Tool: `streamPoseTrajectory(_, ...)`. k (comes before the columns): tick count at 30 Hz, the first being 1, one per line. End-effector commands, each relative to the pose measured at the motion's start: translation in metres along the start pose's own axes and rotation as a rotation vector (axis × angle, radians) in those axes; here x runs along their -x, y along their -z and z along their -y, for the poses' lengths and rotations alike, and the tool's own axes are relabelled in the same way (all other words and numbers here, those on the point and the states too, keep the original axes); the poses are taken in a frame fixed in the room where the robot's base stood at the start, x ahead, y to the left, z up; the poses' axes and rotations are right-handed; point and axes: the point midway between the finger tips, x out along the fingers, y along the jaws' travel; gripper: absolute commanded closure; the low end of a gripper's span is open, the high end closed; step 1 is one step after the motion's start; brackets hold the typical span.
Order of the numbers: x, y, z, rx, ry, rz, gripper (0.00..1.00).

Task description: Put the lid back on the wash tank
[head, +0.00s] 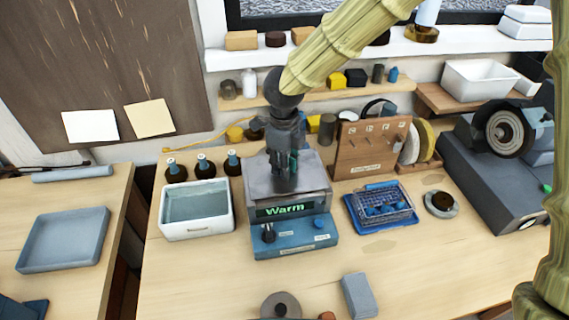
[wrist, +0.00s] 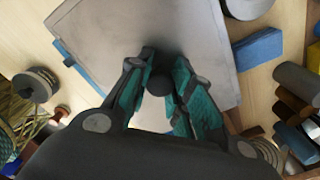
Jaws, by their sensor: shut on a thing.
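The wash tank (head: 288,238) is a blue-based machine with a dark display reading "Warm" and a black knob on its front. Its flat grey metal lid (head: 312,184) is over the top of the tank in the head view and fills much of the wrist view (wrist: 195,30). My gripper (head: 284,178) comes down from above onto the middle of the lid. In the wrist view its green-padded fingers (wrist: 158,78) are shut on the lid's dark round knob (wrist: 160,84). I cannot tell whether the lid rests fully on the rim or is slightly above it.
A white basin of water (head: 196,212) stands left of the tank, with several dark bottles (head: 203,167) behind it. A wooden tool rack (head: 370,150) and a blue tray with a wire basket (head: 383,207) are on the right. A grey block (head: 359,296) lies in front.

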Motion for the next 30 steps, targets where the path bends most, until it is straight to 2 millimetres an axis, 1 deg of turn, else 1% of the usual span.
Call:
streamPoseTrajectory(7, -0.003, 0.000, 0.000, 0.000, 0.000, 0.001, 1.00)
streamPoseTrajectory(8, -0.003, 0.000, 0.000, 0.000, 0.000, 0.001, 0.77)
streamPoseTrajectory(9, -0.002, 0.000, 0.000, 0.000, 0.000, 0.001, 0.70)
streamPoseTrajectory(12, -0.003, 0.000, 0.000, 0.000, 0.000, 0.000, 0.53)
streamPoseTrajectory(23, -0.001, 0.000, 0.000, 0.000, 0.000, 0.000, 0.53)
streamPoseTrajectory(26, 0.007, 0.000, 0.000, -0.001, -0.001, 0.001, 0.53)
streamPoseTrajectory(30, 0.028, -0.001, 0.000, -0.001, -0.001, 0.004, 0.53)
